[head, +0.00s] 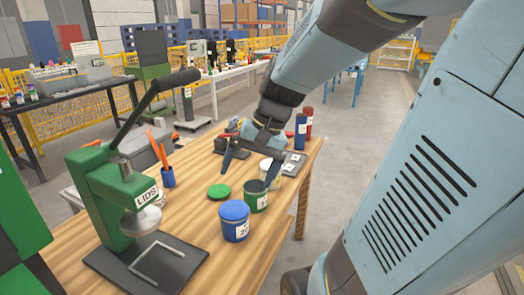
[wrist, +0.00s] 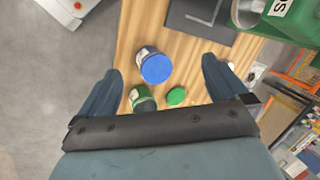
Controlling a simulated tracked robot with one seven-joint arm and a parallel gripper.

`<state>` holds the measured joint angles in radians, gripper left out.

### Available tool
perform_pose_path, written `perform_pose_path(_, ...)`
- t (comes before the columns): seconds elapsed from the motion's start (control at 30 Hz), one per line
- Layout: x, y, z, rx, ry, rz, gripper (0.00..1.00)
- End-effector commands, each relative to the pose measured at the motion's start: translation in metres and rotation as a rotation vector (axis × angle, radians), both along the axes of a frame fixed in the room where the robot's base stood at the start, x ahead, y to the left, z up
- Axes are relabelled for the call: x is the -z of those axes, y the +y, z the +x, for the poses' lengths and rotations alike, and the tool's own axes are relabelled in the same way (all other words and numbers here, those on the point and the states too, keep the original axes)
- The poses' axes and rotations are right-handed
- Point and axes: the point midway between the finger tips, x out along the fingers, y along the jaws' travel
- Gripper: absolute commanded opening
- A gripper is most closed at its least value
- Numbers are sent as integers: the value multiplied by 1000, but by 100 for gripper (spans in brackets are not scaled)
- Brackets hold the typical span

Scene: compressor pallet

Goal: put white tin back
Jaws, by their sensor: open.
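The white tin (head: 265,165) stands on the wooden table in the head view, behind the green tin (head: 257,200). One finger of my gripper (head: 248,174) crosses in front of the white tin and hides part of it. I cannot tell whether they touch. My gripper is open, fingers pointing down, with nothing seen between them in the head view. The wrist view shows both spread fingers (wrist: 160,66), with the blue tin (wrist: 155,67) and the green tin (wrist: 142,98) below. The white tin does not show in the wrist view.
The blue-lidded tin (head: 235,228) stands in front of the green tin. A loose green lid (head: 219,191) lies beside them. A green lid press (head: 105,195) stands at the left. Blue (head: 300,133) and red (head: 309,116) cylinders stand at the far right edge by a dark labelled tray (head: 297,157).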

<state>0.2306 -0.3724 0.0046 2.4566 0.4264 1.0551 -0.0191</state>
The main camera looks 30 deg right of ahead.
Motion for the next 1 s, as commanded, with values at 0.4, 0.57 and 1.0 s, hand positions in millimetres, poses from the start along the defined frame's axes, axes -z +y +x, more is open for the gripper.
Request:
perform_pose_path(0.4, -54, -10, -43, -266, -346, -378, 100)
perform_pose_path(0.57, -66, -9, -50, -306, -416, -445, 100)
perform_pose_path(1.0, -68, -11, -52, -316, -432, -463, 100)
